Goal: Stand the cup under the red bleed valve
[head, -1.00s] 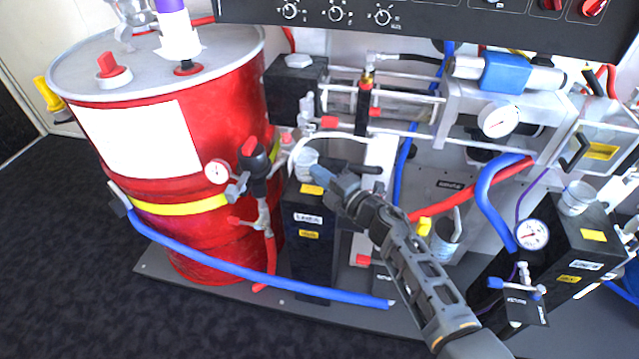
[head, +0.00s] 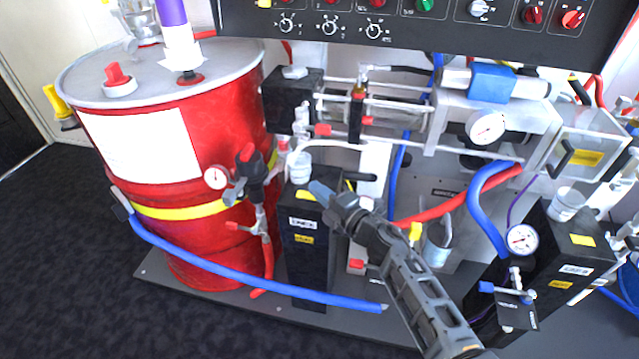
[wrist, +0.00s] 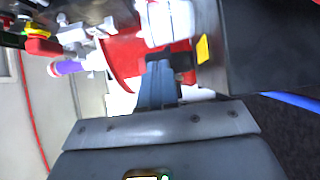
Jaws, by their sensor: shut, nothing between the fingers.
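A small white cup (head: 300,168) stands upright on top of the left black box (head: 307,262), beside the red drum. It also shows at the top of the wrist view (wrist: 168,22), cut off by the edge. My gripper (head: 318,191) is shut and empty, just in front of the cup and a little to its right, over the box top. In the wrist view the closed fingers (wrist: 155,85) point at the space below the cup; I cannot tell if they touch it. Several red valve handles show, one (head: 323,130) above the cup; I cannot tell which is the bleed valve.
The red drum (head: 190,130) stands left, with a blue hose (head: 235,270) across its front. A similar white cup (head: 566,204) sits on the right black box (head: 565,250). A grey container (head: 438,245) stands behind my arm. Pipes and a control panel (head: 400,25) crowd above.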

